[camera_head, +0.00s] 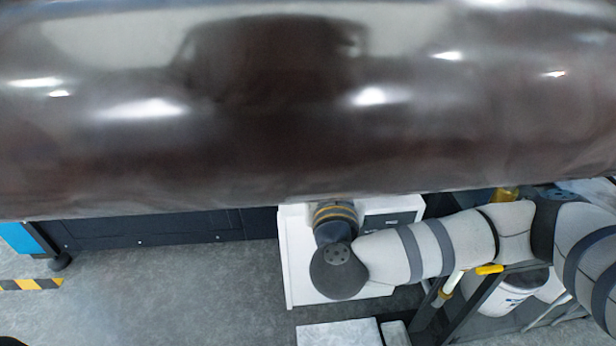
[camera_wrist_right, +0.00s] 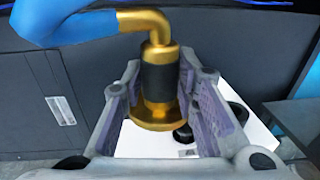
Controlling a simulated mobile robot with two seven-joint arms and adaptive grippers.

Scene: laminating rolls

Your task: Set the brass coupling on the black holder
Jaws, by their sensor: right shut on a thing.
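In the right wrist view, my right gripper (camera_wrist_right: 160,92) is shut on the brass coupling (camera_wrist_right: 158,112). The coupling has a black band around its middle, a wide brass flange below and a bent brass pipe on top leading to a blue hose (camera_wrist_right: 62,20). It is roughly upright between the purple-lined fingers. Below and behind it are black parts (camera_wrist_right: 238,112) on a white surface; these may be the black holder, partly hidden by the right finger and coupling. In the head view, my right gripper is hidden beneath the large roll. My left gripper is not in view.
A large glossy dark roll (camera_head: 300,110) fills the upper head view, close above my right wrist. A white cabinet (camera_head: 298,262) stands below it. A dark frame and white bucket (camera_head: 512,292) are at lower right. Grey floor (camera_head: 170,290) is open at left.

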